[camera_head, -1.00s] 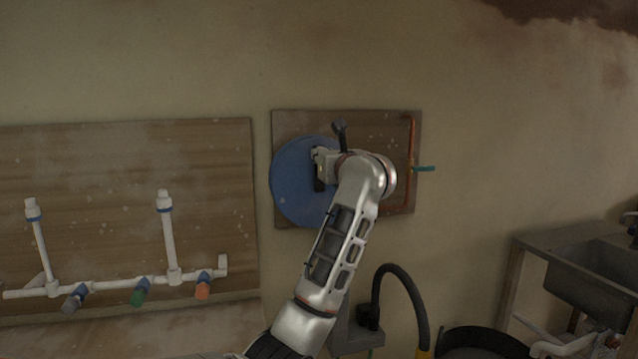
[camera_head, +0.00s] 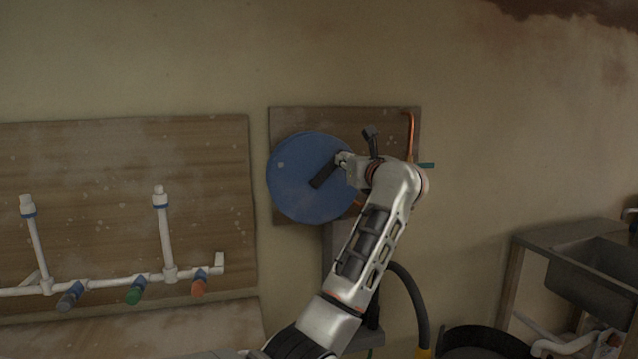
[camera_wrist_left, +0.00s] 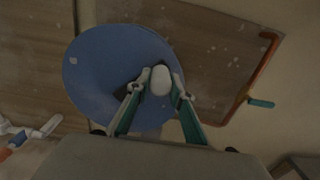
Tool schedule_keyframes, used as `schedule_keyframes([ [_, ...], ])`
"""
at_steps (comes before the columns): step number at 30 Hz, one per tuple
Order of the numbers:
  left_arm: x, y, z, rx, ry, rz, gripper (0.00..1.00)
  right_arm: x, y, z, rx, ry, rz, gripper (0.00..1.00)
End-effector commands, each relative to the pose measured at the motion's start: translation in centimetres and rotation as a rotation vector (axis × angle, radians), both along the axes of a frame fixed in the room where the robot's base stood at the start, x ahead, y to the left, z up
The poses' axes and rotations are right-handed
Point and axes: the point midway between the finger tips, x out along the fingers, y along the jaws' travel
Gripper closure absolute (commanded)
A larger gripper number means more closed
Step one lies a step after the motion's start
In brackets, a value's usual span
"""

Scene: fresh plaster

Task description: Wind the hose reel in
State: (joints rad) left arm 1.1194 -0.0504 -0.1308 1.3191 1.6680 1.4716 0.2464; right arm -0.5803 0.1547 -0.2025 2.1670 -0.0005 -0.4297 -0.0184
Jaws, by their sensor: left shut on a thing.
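The hose reel is a blue round disc (camera_head: 300,170) on a wooden board (camera_head: 284,119) on the wall. Its dark crank arm (camera_head: 323,173) slants from near the disc's middle up to the right. My left gripper (camera_head: 343,159) is at the crank's outer end, over the disc's right side. In the left wrist view the fingers (camera_wrist_left: 160,84) are closed around a pale knob (camera_wrist_left: 160,77), with the blue disc (camera_wrist_left: 100,75) behind it. My right gripper is in neither view.
A copper pipe (camera_head: 410,135) with a teal lever (camera_head: 427,165) runs down the board's right side. White pipes (camera_head: 110,284) with coloured valves are on a board at left. A grey sink (camera_head: 590,280) stands at right, near a black round tub (camera_head: 480,342).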

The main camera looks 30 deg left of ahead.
Motion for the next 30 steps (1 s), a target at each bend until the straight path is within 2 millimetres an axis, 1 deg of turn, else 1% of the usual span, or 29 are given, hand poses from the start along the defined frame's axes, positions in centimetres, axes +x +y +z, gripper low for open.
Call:
schedule_keyframes([
  [1, 0.4, 0.0, -1.1, -0.009, 0.009, 0.003, 1.00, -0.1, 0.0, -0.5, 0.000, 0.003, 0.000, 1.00],
  [14, 0.5, -0.1, -1.0, -0.007, 0.003, 0.006, 1.00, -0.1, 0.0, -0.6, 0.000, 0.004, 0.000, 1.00],
  [17, 0.8, -0.3, -1.7, -0.007, 0.004, 0.006, 1.00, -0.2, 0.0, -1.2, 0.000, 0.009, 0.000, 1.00],
  [25, 1.9, -1.2, -5.3, -0.009, 0.011, 0.007, 1.00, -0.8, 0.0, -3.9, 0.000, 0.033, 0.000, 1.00],
  [27, 2.1, -1.3, -5.7, -0.008, 0.009, 0.008, 1.00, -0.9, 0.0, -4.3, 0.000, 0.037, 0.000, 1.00],
  [30, 2.1, -1.3, -5.5, -0.007, 0.005, 0.009, 1.00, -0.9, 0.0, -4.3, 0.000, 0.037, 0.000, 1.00],
])
